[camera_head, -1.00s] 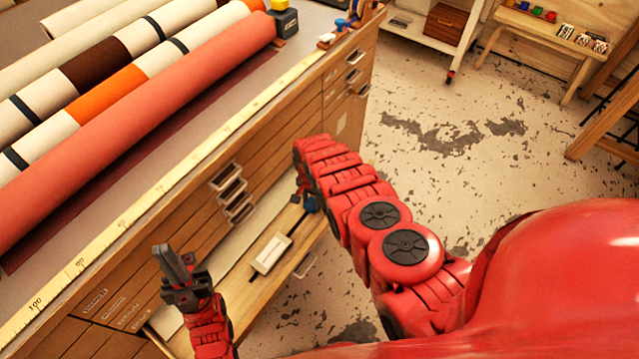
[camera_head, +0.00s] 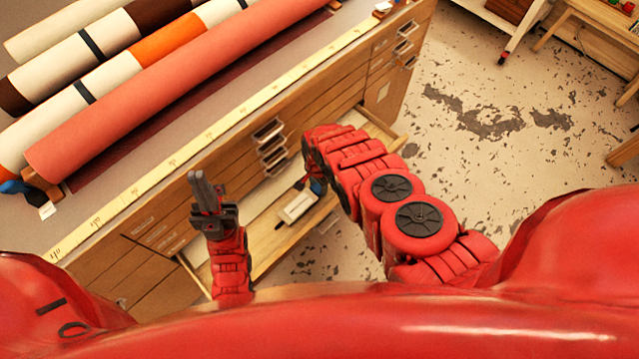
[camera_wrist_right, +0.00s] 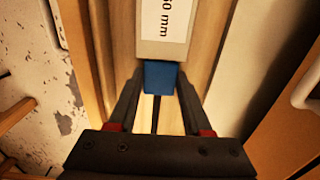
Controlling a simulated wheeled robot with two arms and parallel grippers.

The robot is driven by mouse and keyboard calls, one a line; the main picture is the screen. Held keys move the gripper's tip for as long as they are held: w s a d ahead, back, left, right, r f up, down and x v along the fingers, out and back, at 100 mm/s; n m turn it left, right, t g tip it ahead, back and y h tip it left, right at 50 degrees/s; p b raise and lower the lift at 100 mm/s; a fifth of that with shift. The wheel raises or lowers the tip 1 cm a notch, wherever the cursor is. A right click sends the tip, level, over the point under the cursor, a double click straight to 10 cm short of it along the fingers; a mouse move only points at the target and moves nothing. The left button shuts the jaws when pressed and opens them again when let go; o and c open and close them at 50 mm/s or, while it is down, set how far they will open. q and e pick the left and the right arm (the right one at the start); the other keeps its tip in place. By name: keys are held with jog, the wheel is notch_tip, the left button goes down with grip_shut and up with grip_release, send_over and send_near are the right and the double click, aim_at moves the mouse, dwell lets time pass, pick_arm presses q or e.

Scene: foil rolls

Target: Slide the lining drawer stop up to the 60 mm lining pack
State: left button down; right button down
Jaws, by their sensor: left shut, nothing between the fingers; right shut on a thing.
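The lining pack (camera_head: 298,207), a pale block with a white label, lies in the open drawer (camera_head: 268,245). In the right wrist view the pack (camera_wrist_right: 150,48) shows a label ending in "0 mm", its first digit partly cut off. The blue drawer stop (camera_wrist_right: 160,77) is directly at the pack's near end; I see no gap, though contact is hard to confirm. My right gripper (camera_wrist_right: 158,100) is shut on the stop, which also shows blue in the head view (camera_head: 318,187). My left gripper (camera_head: 197,182) is shut and empty, pointing up in front of the cabinet.
The wooden cabinet (camera_head: 150,240) carries large fabric rolls (camera_head: 180,90) and a yellow measuring strip (camera_head: 215,130) along its top edge.

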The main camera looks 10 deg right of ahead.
jog(key=shift+c, duration=1.6)
grip_release()
jog(key=shift+r, duration=0.1)
notch_tip(320, 180, up, 2)
jog(key=shift+w+r, duration=0.1)
notch_tip(320, 180, up, 6)
jog(key=shift+r, duration=0.15)
notch_tip(320, 180, up, 9)
jog(key=p, duration=0.6)
jog(key=shift+f, duration=0.2)
